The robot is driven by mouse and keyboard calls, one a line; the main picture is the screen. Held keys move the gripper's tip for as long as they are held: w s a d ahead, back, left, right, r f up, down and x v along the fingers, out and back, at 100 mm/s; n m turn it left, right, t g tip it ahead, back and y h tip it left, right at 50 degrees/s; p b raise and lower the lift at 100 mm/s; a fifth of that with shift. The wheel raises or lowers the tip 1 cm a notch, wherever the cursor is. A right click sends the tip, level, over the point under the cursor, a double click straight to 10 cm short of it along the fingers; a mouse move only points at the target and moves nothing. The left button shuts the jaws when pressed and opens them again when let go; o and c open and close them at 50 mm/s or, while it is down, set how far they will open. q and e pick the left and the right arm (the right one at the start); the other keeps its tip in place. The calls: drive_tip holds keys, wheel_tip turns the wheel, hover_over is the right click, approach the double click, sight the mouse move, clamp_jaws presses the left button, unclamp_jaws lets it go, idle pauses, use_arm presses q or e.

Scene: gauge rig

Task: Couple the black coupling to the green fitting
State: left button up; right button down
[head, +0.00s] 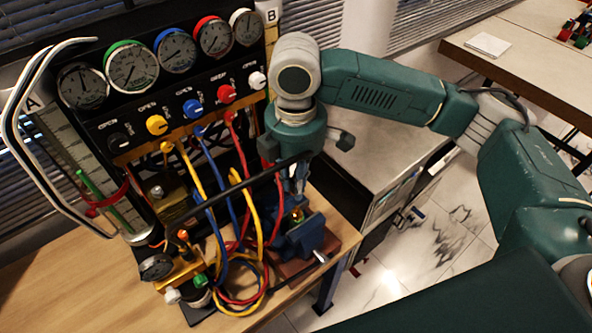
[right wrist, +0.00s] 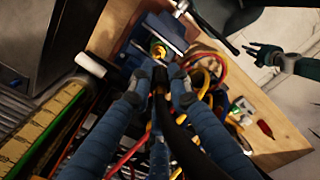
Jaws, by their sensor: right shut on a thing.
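My right gripper (head: 298,192) points down above the blue vise (head: 306,238) at the right of the rig. In the right wrist view its blue fingers (right wrist: 160,78) are shut on the black coupling (right wrist: 160,88), with a black hose running back from it. The green fitting (head: 297,215), brass-coloured with a green band, sits in the vise below the gripper. It also shows in the right wrist view (right wrist: 158,50), just beyond the fingertips and apart from the coupling. My left gripper (right wrist: 257,52) shows small at the right of that view, fingers spread and empty.
The gauge panel (head: 160,90) stands behind, with blue, red and yellow hoses (head: 262,225) hanging in loops left of the vise. A glass tube column (head: 95,170) and a small brass manifold (head: 180,272) stand further left. The wooden bench (head: 60,290) is bare at front left.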

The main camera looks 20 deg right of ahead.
use_arm(q)
drive_tip(key=shift+d, duration=0.15)
use_arm(e)
drive_tip(key=shift+w+d, duration=0.1)
drive_tip(key=shift+d, duration=0.1)
drive_tip(key=shift+r+p, duration=0.2)
drive_tip(key=shift+p, duration=0.45)
wheel_tip(320, 180, down, 4)
drive_tip(key=shift+r+b, duration=0.2)
drive_tip(key=shift+b, duration=0.35)
use_arm(q)
drive_tip(key=shift+w+d, duration=0.25)
drive_tip(key=shift+w, duration=0.1)
use_arm(e)
drive_tip(key=shift+f, duration=1)
use_arm(q)
drive_tip(key=shift+r+p, duration=0.4)
drive_tip(key=shift+r, duration=0.2)
